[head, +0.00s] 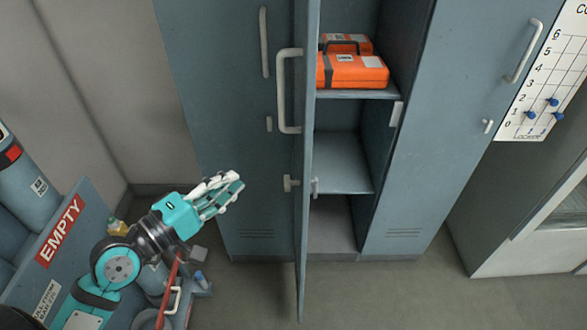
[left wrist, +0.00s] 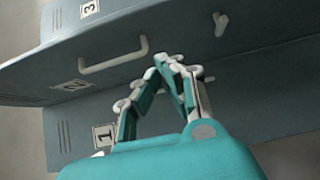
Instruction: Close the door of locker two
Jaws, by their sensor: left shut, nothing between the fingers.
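The locker two door (head: 308,150) stands wide open and shows nearly edge-on, with its pale handle (head: 282,90) on its left face. In the left wrist view, the open door (left wrist: 170,62) carries a label that reads as 2, and its handle (left wrist: 113,64) shows. Behind it is the open locker interior (head: 345,160). My left gripper (head: 238,186) is shut and empty, to the left of the door's lower part in the head view. Its closed fingers (left wrist: 167,62) overlap the door in the left wrist view; contact cannot be told. My right gripper is not in view.
Orange cases (head: 352,70) sit on the locker's upper shelf. Closed locker doors flank it on the left (head: 222,100) and right (head: 450,110). A blue cart marked EMPTY (head: 85,200) with cylinders stands at lower left. The floor (head: 370,290) in front of the lockers is clear.

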